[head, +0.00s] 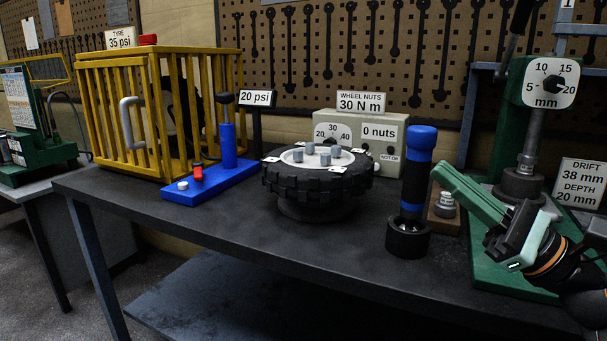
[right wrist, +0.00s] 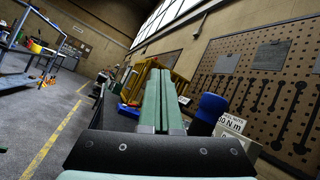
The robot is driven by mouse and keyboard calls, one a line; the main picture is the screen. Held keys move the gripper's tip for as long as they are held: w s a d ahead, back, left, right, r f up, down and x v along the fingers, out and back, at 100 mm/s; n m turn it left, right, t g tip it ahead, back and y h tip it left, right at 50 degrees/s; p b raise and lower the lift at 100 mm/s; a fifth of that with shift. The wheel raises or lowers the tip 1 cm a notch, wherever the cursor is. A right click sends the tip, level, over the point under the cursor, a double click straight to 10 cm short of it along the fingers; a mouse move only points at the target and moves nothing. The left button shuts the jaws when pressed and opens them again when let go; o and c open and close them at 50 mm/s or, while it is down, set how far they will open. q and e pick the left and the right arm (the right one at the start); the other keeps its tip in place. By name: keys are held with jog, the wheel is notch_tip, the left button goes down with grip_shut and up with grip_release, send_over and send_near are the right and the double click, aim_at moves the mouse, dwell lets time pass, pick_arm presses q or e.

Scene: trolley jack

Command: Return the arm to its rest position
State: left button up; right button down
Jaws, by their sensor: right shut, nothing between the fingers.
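My right gripper (head: 442,174) comes in from the right in the head view, above the bench's right part. Its long green fingers lie together with nothing between them and point up and to the left. They pass in front of the green press and close beside the blue-topped torque tool (head: 420,150), which stands upright in a black socket. In the right wrist view the shut fingers (right wrist: 160,75) point away into the room, with the blue tool top (right wrist: 211,106) just to their right. My left gripper is not in view.
The dark bench (head: 260,235) holds a yellow cage (head: 135,155), a blue pump (head: 228,155), a tyre (head: 315,195), a grey torque box (head: 390,165) and a green press with a dial (head: 548,84). The bench's front strip is clear. A pegboard (head: 350,45) stands behind.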

jog(key=s+a+f+n+t+h, duration=0.15)
jog(key=f+n+h, duration=0.35)
jog(key=f+n, duration=0.55)
jog(key=s+a+f+n+t+h, duration=0.1)
jog(key=s+f+n+h, duration=0.25)
jog(key=f+n, duration=0.65)
jog(key=s+a+f+n+t+h, duration=0.2)
jog(key=f+n+h, duration=0.3)
jog(key=f+n, duration=0.5)
pick_arm(q)
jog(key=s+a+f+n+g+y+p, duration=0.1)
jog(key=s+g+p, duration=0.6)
jog(key=p, duration=1.5)
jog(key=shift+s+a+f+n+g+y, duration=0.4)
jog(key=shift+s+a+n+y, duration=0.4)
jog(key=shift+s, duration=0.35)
pick_arm(e)
jog(key=s+d+f+m+g+h, duration=0.1)
jog(key=s+f+m+g+h, duration=0.1)
jog(key=s, duration=0.4)
jog(key=s+d+f+m+g+h, duration=0.1)
jog(key=s+f+m+g+h, duration=0.1)
jog(key=s+f+m+g, duration=0.2)
jog(key=s+m+g, duration=0.1)
jog(key=m+g, duration=0.1)
jog(key=g, duration=0.1)
jog(key=shift+s+f+m, duration=0.35)
jog(key=shift+f, duration=0.05)
